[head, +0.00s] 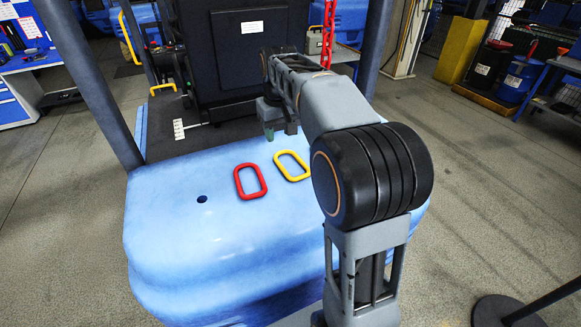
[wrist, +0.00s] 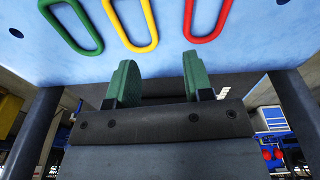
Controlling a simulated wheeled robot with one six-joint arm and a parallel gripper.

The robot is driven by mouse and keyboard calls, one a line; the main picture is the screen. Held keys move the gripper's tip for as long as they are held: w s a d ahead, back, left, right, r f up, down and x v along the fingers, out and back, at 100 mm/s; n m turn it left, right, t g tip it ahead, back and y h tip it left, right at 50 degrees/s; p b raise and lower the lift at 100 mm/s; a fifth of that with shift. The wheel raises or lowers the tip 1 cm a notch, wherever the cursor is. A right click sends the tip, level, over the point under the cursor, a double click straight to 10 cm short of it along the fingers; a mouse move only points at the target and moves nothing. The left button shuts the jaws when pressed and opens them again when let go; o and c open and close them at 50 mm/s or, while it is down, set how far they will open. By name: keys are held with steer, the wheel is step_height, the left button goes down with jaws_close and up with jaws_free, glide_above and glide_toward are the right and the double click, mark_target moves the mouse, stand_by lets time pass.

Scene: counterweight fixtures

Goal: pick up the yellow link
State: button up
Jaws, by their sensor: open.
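The yellow link (head: 283,168), a rounded flat ring, lies on the blue counterweight (head: 190,245) and is partly close to my arm in the head view. In the wrist view the yellow link (wrist: 152,22) is the middle of three links, its far end cut off by the top edge. My gripper (wrist: 158,78) is open and empty, its green fingers apart from the link. In the head view my gripper (head: 279,130) is above and beyond the links, partly hidden by my wrist.
A red link (head: 239,183) lies left of the yellow one in the head view. A green link (wrist: 90,22) shows in the wrist view but is hidden in the head view. The counterweight's left part, around a dark hole (head: 202,199), is clear. A black seat back (head: 238,50) rises behind.

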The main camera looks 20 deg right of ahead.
steer(key=w+d+f+g, duration=0.1)
steer(key=w+d+f, duration=0.15)
steer(key=w, duration=0.25)
glide_above(281, 166)
step_height(281, 166, down, 9)
steer(key=shift+s+d+f, duration=0.1)
steer(key=shift+f, duration=0.1)
steer(key=shift+w+f+p, duration=0.2)
steer(key=shift+f+p, duration=1)
steer(key=shift+f, duration=1.5)
steer(key=shift+c, duration=0.4)
jaws_close()
steer(key=shift+r, duration=0.1)
